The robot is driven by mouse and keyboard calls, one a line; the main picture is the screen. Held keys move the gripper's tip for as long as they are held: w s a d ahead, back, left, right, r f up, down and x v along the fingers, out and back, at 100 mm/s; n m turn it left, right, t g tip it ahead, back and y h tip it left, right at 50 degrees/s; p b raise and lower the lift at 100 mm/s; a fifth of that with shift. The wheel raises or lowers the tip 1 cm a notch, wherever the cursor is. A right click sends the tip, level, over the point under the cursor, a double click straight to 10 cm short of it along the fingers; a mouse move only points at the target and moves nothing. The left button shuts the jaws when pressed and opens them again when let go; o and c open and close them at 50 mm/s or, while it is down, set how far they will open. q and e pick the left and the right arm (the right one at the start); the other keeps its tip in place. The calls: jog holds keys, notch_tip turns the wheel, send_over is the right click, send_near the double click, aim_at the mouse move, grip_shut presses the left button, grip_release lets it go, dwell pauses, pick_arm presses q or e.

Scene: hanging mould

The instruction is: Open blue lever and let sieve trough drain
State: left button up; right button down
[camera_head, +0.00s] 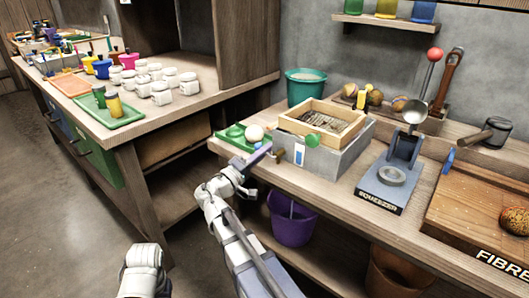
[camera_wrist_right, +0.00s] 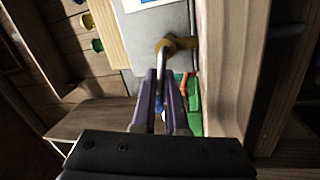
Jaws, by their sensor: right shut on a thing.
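The sieve trough (camera_head: 342,162) is a grey box with a wooden sieve frame (camera_head: 352,132) on top, on the right bench. A brass tap (camera_head: 279,154) sits low on its front, and it also shows in the right wrist view (camera_wrist_right: 183,43). The lever (camera_wrist_right: 161,62) is a thin metal rod from the tap with a blue tip (camera_wrist_right: 159,104). My right gripper (camera_head: 265,151) is at the trough's front left corner. Its purple fingers (camera_wrist_right: 163,88) are closed around the lever's blue end. My left gripper is out of view.
A purple bucket (camera_head: 292,222) stands on the shelf under the bench below the trough. A green tray (camera_head: 232,142) with a white ball (camera_head: 254,133) lies left of the trough. The squeezer (camera_head: 379,190) stands to the right. A teal bucket (camera_head: 304,88) is behind.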

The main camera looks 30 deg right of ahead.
dwell(0.4)
jog(key=c, duration=0.9)
grip_release()
jog(key=shift+c, duration=0.2)
jog(key=b+v, duration=0.1)
jog(key=v, duration=0.7)
